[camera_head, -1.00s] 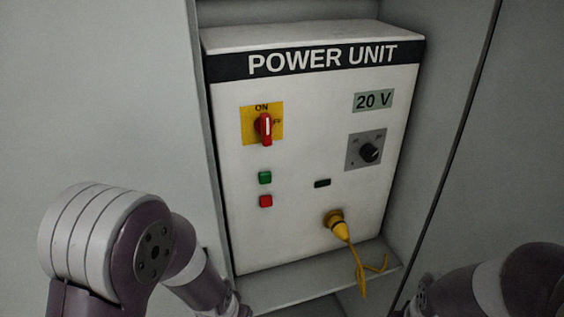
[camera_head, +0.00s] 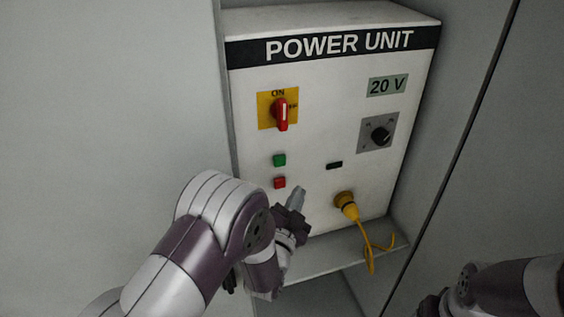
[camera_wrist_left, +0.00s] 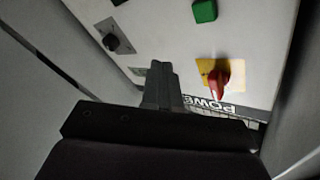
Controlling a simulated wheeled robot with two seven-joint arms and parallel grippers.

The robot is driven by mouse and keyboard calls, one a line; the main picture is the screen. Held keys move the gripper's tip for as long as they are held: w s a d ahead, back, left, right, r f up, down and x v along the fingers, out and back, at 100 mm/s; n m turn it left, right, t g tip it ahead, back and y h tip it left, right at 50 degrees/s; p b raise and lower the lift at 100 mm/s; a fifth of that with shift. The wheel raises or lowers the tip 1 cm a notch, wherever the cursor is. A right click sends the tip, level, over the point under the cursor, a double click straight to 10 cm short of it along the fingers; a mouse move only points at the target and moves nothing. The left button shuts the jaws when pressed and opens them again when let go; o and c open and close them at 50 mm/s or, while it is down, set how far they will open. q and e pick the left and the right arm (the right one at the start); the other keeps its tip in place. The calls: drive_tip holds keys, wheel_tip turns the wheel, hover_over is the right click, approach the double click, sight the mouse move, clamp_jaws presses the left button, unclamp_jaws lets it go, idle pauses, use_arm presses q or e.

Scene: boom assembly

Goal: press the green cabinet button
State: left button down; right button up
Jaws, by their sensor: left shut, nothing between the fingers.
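The green button (camera_head: 279,160) is a small square on the front of the white power unit (camera_head: 240,130), just above the red button (camera_head: 279,183). My left gripper (camera_head: 298,192) is shut and empty. In the head view it appears below and right of both buttons, with its tips pointing up. In the left wrist view the green button (camera_wrist_left: 205,11) is at the top, right of my shut fingers (camera_wrist_left: 160,70). The fingers appear apart from the button. My right gripper is not visible; only part of my right arm shows at the lower right.
A red rotary switch (camera_head: 282,113) on a yellow plate is above the buttons. A black knob (camera_head: 380,136) is at the right. A yellow plug (camera_head: 346,203) with a hanging cable sits right of my left gripper. Cabinet walls enclose the unit on both sides.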

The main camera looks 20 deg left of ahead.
sight(280, 161)
use_arm(q)
drive_tip(key=shift+a, duration=0.1)
drive_tip(key=w+a+b, duration=0.1)
drive_tip(key=w+a, duration=0.4)
drive_tip(key=w, duration=0.2)
drive_tip(key=shift+w+b, duration=0.15)
drive_tip(key=shift+b, duration=0.15)
idle(1.9)
drive_tip(key=shift+w+b, duration=0.3)
drive_tip(key=shift+b, duration=0.05)
drive_tip(key=shift+w+a+r+b, duration=0.2)
drive_tip(key=shift+w+r+b, duration=0.25)
drive_tip(key=shift+w, duration=0.05)
idle(1.4)
drive_tip(key=shift+f, duration=0.1)
